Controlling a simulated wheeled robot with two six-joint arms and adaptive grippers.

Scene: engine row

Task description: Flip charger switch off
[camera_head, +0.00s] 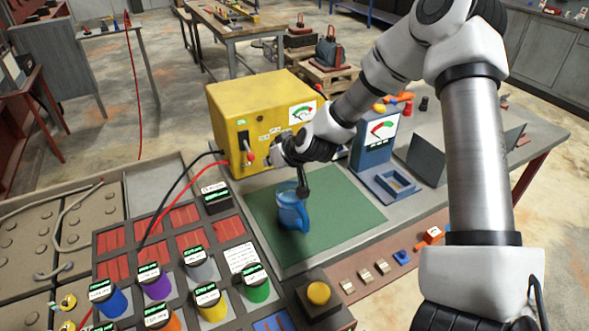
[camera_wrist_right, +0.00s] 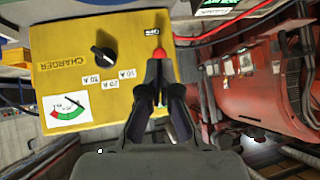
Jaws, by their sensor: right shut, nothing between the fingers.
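The yellow charger (camera_head: 262,100) stands at the back of the bench, and its front fills the left of the right wrist view (camera_wrist_right: 60,50), upside down. Its red-tipped switch (camera_head: 250,156) is on the front face. In the wrist view the red tip of the switch (camera_wrist_right: 159,53) shows right at my fingertips. My right gripper (camera_wrist_right: 159,66) is shut with nothing between its fingers, in front of the switch; I cannot tell whether it touches. In the head view the right gripper (camera_head: 274,155) is just right of the switch. My left gripper is out of view.
A black knob (camera_wrist_right: 103,53) and a meter (camera_wrist_right: 66,106) are on the charger face. Red and black cables (camera_head: 190,188) run from its left side. A blue jug (camera_head: 292,212) stands on the green mat (camera_head: 340,205) below my right gripper. Colored-capped containers stand front left.

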